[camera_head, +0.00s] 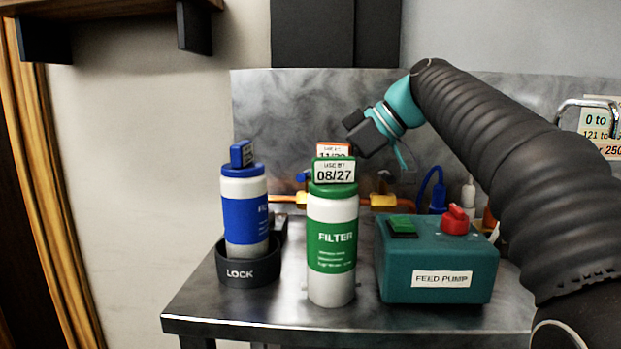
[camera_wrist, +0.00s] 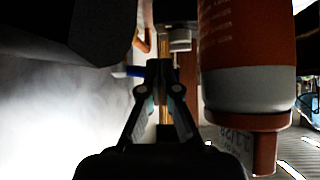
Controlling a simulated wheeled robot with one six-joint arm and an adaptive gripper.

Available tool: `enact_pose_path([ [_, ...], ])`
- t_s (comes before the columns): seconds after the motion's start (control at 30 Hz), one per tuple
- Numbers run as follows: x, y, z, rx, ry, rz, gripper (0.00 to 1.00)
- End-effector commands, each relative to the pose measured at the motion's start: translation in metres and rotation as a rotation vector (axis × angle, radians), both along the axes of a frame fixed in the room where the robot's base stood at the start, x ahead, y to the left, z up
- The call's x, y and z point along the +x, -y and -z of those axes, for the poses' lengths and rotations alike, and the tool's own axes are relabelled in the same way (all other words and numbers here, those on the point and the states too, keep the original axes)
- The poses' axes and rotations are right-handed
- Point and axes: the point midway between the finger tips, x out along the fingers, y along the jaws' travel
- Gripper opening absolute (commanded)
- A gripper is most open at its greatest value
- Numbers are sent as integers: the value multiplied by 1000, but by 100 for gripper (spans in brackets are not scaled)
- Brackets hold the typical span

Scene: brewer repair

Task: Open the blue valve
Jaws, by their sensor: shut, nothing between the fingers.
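The blue valve handle (camera_head: 303,177) shows as a small blue part at the back, left of the green filter bottle and close to the orange pipe. In the wrist view a blue bar (camera_wrist: 127,71), likely the same handle, lies just left of my fingertips. My gripper (camera_wrist: 160,68) is shut with nothing between its fingers. I cannot tell whether it touches the blue bar. In the head view my wrist reaches in behind the filter bottles, and my fingertips are hidden there.
A green filter bottle (camera_head: 332,245) stands in front. An orange filter bottle (camera_wrist: 247,45) is close right of my gripper. A blue bottle (camera_head: 245,210) sits in the LOCK holder (camera_head: 250,270). The feed pump box (camera_head: 437,262) is at right.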

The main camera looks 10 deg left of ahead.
Motion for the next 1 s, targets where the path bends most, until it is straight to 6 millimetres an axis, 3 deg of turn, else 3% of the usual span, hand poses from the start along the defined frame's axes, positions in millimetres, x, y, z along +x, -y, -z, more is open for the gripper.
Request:
enact_pose_path([
  [0.37,0,3,1,0,-1,-2,0],
  [0.63,-2,39,11,-1,-2,-4,0],
  [0.7,-1,50,-7,0,1,-5,0],
  [1.0,-2,93,-44,-1,0,-7,0],
])
